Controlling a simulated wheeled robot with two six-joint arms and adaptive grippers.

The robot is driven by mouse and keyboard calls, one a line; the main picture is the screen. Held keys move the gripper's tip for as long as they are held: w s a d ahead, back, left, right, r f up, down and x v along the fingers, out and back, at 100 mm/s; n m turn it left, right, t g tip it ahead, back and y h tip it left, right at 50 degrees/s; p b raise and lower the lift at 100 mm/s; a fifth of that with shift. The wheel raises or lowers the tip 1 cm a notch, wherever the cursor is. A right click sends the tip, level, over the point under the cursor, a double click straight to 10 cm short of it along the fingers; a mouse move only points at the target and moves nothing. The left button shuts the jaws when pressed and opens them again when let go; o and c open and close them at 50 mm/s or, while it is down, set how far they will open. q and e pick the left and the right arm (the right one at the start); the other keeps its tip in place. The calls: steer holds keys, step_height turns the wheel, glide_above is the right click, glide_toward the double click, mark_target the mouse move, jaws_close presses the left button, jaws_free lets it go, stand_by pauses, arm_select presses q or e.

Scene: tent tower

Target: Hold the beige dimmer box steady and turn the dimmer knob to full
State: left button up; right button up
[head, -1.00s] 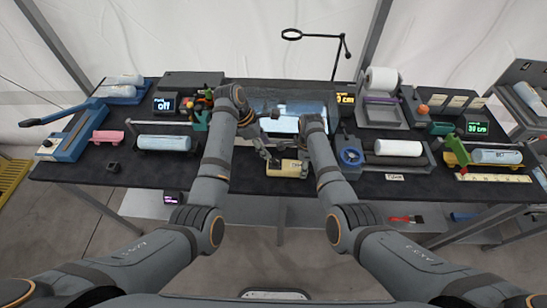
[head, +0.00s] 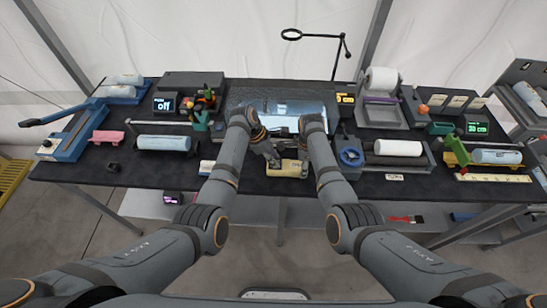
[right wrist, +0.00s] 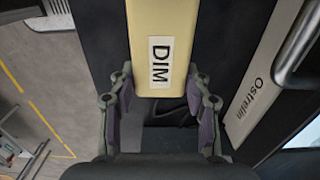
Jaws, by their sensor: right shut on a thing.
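The beige dimmer box (head: 286,171) lies near the table's front edge, at the middle of the head view. In the right wrist view the box (right wrist: 160,20) carries a white DIM label (right wrist: 160,63). My right gripper (right wrist: 161,88) is shut on the near end of the box, with a finger on each side. My left gripper (head: 272,158) is at the left end of the box in the head view, close to its top. I cannot tell whether it touches the box or how far its fingers are apart. The dimmer knob cannot be made out.
A blue handwheel device (head: 350,157) stands just right of the box, with a white roll (head: 398,148) beyond it. A grey-blue panel (head: 285,108) lies behind my grippers. A roll on a stand (head: 163,143) is to the left.

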arm_select(q)
jaws_close()
steer(key=shift+w+m+g, duration=0.1)
steer(key=shift+m+g, duration=0.3)
steer(key=shift+m, duration=0.5)
steer(key=o, duration=0.8)
jaws_free()
steer(key=shift+r, duration=0.1)
steer(key=v, duration=1.1)
steer(key=shift+a+r, duration=0.15)
steer(key=shift+r, duration=0.25)
